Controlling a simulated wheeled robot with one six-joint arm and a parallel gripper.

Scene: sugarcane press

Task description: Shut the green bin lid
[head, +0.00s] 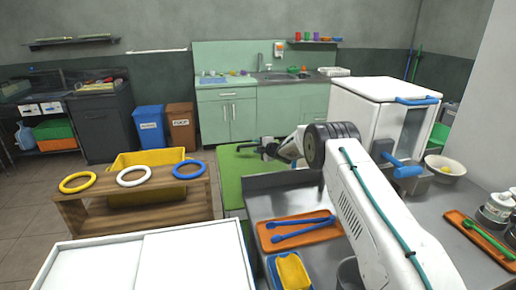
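A flat bright green panel (231,178), which looks like the green bin lid, lies beyond the metal counter, left of my arm. It seems to lie flat, but I cannot tell whether it is fully shut. My arm reaches across the counter, and my gripper (254,149) is over the panel's far part. I cannot tell if it touches the panel. The fingers are small and dark, and their opening is unclear. The counter and my arm hide the panel's right side and most of the bin body.
A wooden stand (140,208) with three rings and a yellow crate (124,163) are to the left. The metal counter (258,202) holds an orange tray (267,245) with blue tools. A white box machine (372,103) stands right. Blue (149,127) and brown (181,126) bins stand behind.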

